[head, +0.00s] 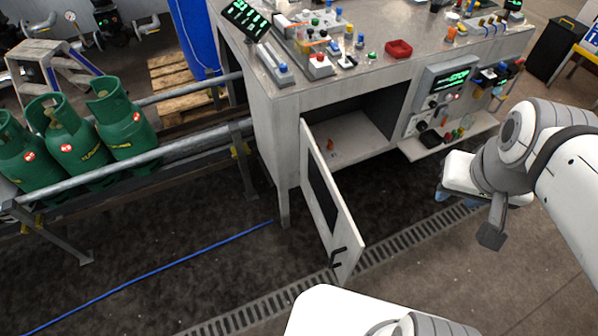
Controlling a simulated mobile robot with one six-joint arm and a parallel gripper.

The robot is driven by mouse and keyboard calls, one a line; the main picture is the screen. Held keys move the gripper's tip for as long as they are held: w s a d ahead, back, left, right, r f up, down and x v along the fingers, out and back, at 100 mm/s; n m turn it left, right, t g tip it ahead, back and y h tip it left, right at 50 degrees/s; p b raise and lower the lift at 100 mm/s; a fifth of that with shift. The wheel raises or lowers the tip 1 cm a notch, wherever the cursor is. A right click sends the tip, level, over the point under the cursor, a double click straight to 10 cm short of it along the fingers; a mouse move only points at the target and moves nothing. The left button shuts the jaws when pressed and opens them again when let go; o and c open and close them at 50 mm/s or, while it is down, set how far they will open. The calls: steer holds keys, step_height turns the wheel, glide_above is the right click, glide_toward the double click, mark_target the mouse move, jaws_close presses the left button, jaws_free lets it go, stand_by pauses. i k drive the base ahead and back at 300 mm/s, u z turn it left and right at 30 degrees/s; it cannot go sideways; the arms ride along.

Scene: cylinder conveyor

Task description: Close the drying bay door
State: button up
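The drying bay door (325,205) is a light grey panel with a dark window, hinged at the left of the bay opening in the cabinet. It stands wide open, swung out toward me. Its black handle (338,257) is near the lower free edge. The drying bay (345,135) is open to view, with a small orange-red item (331,145) on its floor. My gripper (457,198) is at the right, in front of the cabinet and well apart from the door. Its small bluish fingertips look spread, and I see nothing between them.
The cabinet top (370,75) carries many small parts and a red tray (398,49). A control panel and shelf (450,140) jut out right of the bay. Green gas cylinders (122,125) stand on the conveyor at left. A blue hose (150,275) crosses the floor near a drain grate (395,245).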

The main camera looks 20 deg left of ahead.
mark_target(343, 244)
steer(key=u, duration=0.9)
steer(key=i, duration=0.45)
steer(key=u, duration=0.05)
steer(key=k, duration=0.8)
steer(key=z, duration=0.65)
